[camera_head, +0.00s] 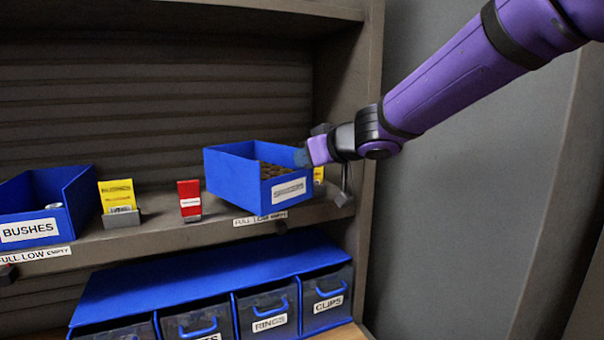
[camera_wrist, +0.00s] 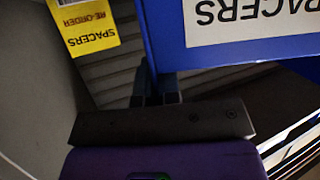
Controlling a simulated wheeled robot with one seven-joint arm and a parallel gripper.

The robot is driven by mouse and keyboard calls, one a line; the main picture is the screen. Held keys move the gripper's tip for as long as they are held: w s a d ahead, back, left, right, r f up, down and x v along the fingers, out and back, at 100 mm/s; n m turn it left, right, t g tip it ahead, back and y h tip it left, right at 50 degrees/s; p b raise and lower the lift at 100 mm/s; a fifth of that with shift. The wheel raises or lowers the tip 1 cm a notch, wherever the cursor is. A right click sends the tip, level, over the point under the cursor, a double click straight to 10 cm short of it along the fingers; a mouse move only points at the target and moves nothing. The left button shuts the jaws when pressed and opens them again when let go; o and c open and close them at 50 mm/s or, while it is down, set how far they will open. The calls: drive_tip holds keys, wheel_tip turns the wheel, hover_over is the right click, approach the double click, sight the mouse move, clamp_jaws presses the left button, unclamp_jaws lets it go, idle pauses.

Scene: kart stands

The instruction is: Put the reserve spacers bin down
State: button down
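The spacers bin (camera_head: 228,182) is a blue open-topped box with a white label. It is at the right part of the shelf, with brown pieces inside. In the wrist view the bin (camera_wrist: 170,50) shows its SPACERS label upside down. My gripper (camera_head: 305,157) is at the bin's right side, and its fingers (camera_wrist: 157,92) are closed on the bin's wall. The bin's base is at or slightly above the shelf (camera_head: 165,232) near its front edge; I cannot tell whether it touches.
A blue BUSHES bin (camera_head: 75,198) stands at left. A yellow card (camera_head: 117,194) and a red card (camera_head: 189,197) stand between the bins. A yellow SPACERS re-order card (camera_wrist: 85,25) is beside my bin. An upright panel (camera_head: 362,130) closes the right side. Blue drawers (camera_head: 205,285) are below.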

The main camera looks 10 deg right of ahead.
drive_tip(key=shift+w+a+f, duration=0.15)
drive_tip(key=shift+w+f, duration=0.15)
drive_tip(key=shift+f, duration=0.6)
drive_tip(key=shift+w+a+f, duration=0.1)
drive_tip(key=shift+w+f, duration=0.15)
drive_tip(key=shift+f, duration=0.65)
drive_tip(key=c, duration=1.3)
unclamp_jaws()
drive_tip(key=shift+f, duration=0.15)
